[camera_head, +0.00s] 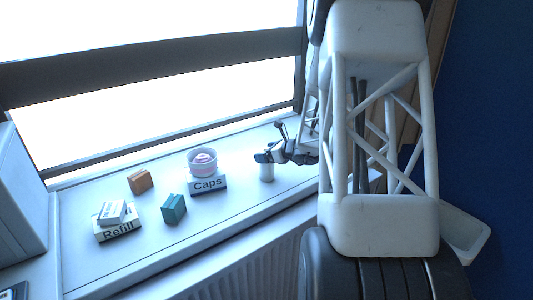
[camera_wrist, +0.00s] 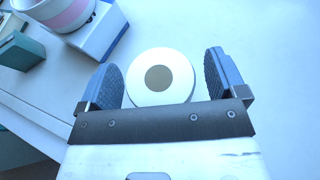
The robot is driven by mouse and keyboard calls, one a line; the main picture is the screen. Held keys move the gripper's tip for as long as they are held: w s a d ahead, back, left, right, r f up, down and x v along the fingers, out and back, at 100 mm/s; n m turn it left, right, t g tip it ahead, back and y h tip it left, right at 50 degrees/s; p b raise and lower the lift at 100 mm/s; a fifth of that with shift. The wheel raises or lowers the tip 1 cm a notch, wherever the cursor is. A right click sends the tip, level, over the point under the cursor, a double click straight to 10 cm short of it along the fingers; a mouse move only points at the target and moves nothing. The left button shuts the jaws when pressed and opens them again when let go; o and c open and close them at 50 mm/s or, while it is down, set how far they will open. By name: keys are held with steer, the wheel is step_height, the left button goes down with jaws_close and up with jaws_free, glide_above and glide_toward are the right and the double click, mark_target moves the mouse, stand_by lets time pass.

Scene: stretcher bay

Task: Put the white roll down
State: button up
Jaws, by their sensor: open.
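The white roll (camera_head: 267,172) stands upright on the windowsill, to the right of the "Caps" box. In the wrist view the white roll (camera_wrist: 178,62) shows from above as a white ring with a grey-brown centre, between my two fingers. My gripper (camera_head: 272,151) is at the top of the roll in the head view. In the wrist view my gripper (camera_wrist: 165,75) is open, with one blue-grey finger on each side of the roll.
A white cup with a pink band (camera_head: 202,163) stands at the "Caps" box (camera_head: 208,185). A teal box (camera_head: 174,209), an orange box (camera_head: 139,181) and a "Refill" box (camera_head: 118,229) with a small white box (camera_head: 112,212) lie farther left. The sill (camera_head: 245,215) is clear in front of the roll.

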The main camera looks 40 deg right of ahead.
steer(key=shift+r, duration=0.1)
steer(key=shift+s+r, duration=0.1)
steer(key=v, duration=1.1)
steer(key=shift+s+d+r, duration=0.15)
steer(key=shift+s+d, duration=0.05)
steer(key=shift+s, duration=0.1)
stand_by(0.4)
